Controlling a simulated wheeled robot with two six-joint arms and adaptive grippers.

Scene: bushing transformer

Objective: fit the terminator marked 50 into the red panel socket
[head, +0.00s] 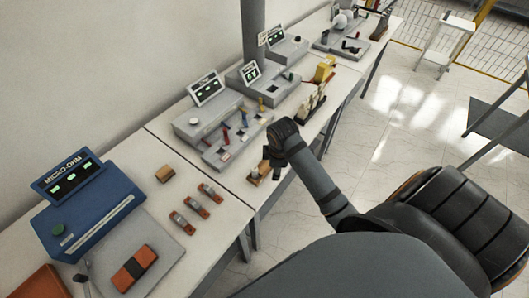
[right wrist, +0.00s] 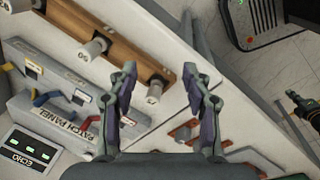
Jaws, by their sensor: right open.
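A wooden rack (right wrist: 125,47) crosses the right wrist view and holds pale grey cylindrical terminators. The one left of my fingers (right wrist: 93,49) carries a mark that looks like 50 upside down. Another terminator (right wrist: 154,91) shows between the open fingers of my right gripper (right wrist: 160,70); its mark is not readable and I see no grip on it. In the head view my right gripper (head: 277,160) is over the small rack (head: 259,173) and partly hides it.
The patch panel (head: 238,140) stands behind the rack in the head view. A blue micro-ohm meter (head: 82,207) and several orange-and-grey blocks (head: 197,205) are on the nearer table. More instruments stand farther along. The table's front edge is close to the rack.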

